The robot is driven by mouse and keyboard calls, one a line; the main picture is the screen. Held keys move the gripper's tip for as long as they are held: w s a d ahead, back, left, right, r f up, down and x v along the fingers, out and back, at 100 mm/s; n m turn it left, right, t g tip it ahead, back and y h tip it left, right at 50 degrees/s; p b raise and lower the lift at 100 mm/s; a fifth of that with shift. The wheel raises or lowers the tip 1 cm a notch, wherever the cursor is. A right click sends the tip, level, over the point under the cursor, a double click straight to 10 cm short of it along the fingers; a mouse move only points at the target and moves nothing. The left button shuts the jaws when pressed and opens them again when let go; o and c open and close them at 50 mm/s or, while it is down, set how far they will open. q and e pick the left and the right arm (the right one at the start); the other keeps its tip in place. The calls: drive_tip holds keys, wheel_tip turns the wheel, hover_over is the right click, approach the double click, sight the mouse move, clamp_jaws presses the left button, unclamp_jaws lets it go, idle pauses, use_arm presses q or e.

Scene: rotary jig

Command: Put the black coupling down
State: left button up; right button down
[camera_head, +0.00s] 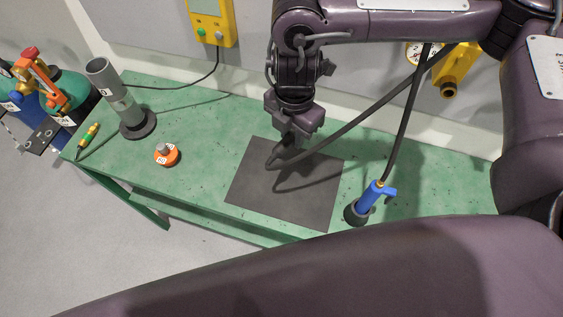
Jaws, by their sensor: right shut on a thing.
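My right gripper (282,140) points down over the dark square mat (305,188) on the green bench. It is shut on the black coupling (273,160), which is at the end of a black hose (350,118). The coupling is small and partly hidden by the fingers. It is close above the mat's upper left part; I cannot tell whether it touches. The hose runs up to the right, and its shadow falls on the mat. My left gripper is not in view.
A blue tool (372,197) with its own hose stands in a dark holder right of the mat. Bench between the orange piece and mat is clear.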

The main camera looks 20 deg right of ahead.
wheel_tip(320, 180, down, 7)
drive_tip(key=b, duration=0.2)
hover_over(290, 176)
wheel_tip(290, 176, down, 6)
drive_tip(key=shift+f, duration=0.25)
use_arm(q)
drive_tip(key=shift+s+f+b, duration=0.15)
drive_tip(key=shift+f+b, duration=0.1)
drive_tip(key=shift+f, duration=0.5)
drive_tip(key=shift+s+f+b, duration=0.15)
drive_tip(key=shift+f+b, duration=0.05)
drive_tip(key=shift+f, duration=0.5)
use_arm(e)
drive_tip(key=shift+f, duration=1.9)
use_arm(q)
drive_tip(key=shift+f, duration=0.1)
use_arm(e)
drive_tip(key=shift+f, duration=0.15)
drive_tip(key=c, duration=1.2)
unclamp_jaws()
